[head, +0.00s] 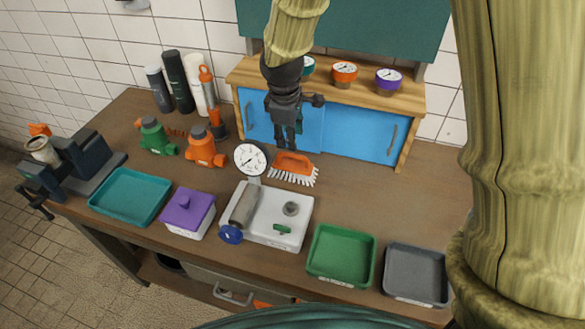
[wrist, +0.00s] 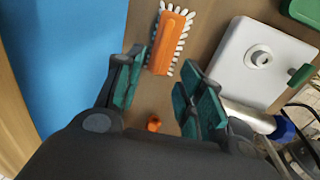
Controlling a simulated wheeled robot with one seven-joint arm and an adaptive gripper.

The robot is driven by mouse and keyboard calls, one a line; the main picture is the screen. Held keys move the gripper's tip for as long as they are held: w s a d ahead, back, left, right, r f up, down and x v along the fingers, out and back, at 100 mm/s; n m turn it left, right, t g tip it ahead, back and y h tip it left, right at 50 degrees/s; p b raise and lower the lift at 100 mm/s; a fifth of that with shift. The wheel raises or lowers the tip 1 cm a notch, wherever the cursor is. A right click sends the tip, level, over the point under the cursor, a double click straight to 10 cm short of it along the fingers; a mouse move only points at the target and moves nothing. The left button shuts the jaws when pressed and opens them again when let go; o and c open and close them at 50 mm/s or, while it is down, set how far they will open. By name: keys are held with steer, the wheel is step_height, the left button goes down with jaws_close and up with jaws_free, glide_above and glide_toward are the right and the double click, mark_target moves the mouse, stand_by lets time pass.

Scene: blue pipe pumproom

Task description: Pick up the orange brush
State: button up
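The orange brush (head: 292,163) lies on the wooden bench with its white bristles showing along its side, just behind the white box with the gauge. It also shows in the wrist view (wrist: 168,42), ahead of the fingers. My gripper (head: 288,140) is above the bench, just behind and slightly left of the brush in the head view. In the wrist view my gripper (wrist: 158,82) has its two teal-padded fingers apart, with nothing between them but bench and a small orange piece (wrist: 154,124) farther down. The fingers do not touch the brush.
A dial gauge (head: 251,158) stands left of the brush, by the white box (head: 272,232). A blue-doored cabinet (head: 357,133) rises close behind. Orange (head: 205,150) and green (head: 155,137) valves stand left. Green (head: 342,256) and grey (head: 417,274) trays lie front right. The bench right of the brush is clear.

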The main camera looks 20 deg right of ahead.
mark_target(292, 155)
steer(key=f, duration=0.3)
steer(key=shift+w+d+f+p, duration=0.1)
steer(key=shift+w+f+p, duration=0.3)
steer(key=shift+w+d+f+p, duration=0.15)
steer(key=shift+f+p, duration=0.25)
steer(key=shift+f, duration=0.6)
steer(key=shift+w+d+f+p, duration=0.15)
steer(key=shift+f+p, duration=0.25)
steer(key=shift+f, duration=0.6)
steer(key=shift+w+d+f+p, duration=0.15)
steer(key=shift+f+p, duration=0.25)
steer(key=shift+f, duration=0.6)
steer(key=shift+s, duration=0.1)
jaws_close()
